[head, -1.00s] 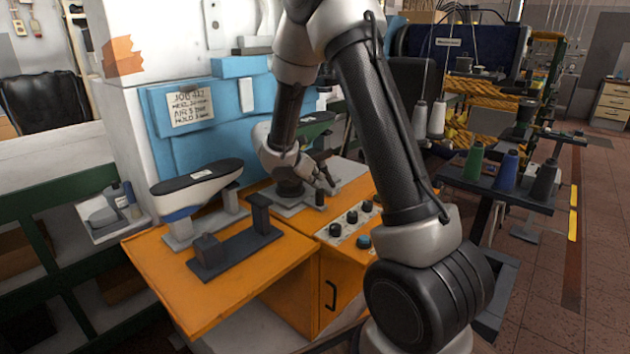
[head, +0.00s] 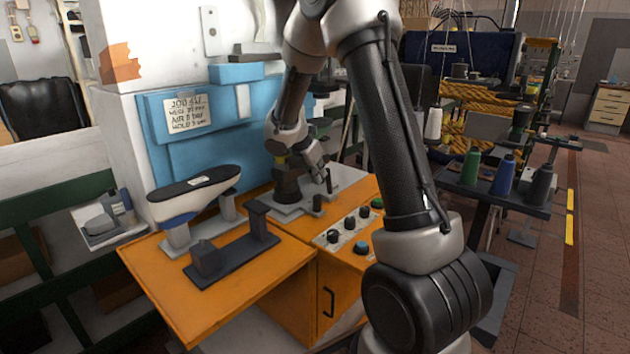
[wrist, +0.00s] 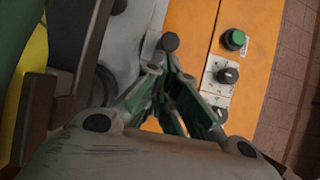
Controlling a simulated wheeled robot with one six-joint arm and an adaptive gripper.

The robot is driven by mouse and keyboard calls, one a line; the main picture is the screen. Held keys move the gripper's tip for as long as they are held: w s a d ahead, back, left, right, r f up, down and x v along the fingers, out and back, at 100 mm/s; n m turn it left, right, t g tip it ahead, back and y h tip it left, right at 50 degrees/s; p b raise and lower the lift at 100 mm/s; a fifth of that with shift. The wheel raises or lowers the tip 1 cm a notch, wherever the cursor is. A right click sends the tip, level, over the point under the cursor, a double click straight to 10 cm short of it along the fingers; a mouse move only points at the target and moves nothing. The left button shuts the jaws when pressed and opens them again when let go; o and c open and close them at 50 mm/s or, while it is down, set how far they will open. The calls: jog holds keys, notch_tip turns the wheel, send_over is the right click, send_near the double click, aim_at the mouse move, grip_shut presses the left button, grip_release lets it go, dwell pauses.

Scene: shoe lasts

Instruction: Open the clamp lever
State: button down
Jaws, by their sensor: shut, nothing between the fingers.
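My gripper (head: 322,170) is shut and empty, low over the grey clamp plate (head: 342,178) at the back of the orange bench. In the wrist view the round dark cap (wrist: 169,42) shows just beyond the closed fingertips (wrist: 168,75). I cannot tell whether they touch. The rest of the lever and clamp is largely hidden by my wrist and the fingers.
A control panel with several knobs (head: 348,223) and a green button (head: 377,203) lies right of the clamp. A dark-topped shoe last (head: 195,190) and a dark fixture (head: 232,253) stand to the left. Thread cones (head: 505,173) stand on a side stand at right.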

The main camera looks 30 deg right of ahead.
jog(key=d, duration=0.1)
jog(key=w+d+r, duration=0.1)
jog(key=d, duration=0.1)
jog(key=shift+w+d+r, duration=0.2)
jog(key=shift+d+r, duration=0.2)
jog(key=shift+w+d, duration=0.35)
jog(key=shift+d, duration=0.55)
jog(key=shift+w+d, duration=0.3)
jog(key=shift+d, duration=0.55)
jog(key=v, duration=1.2)
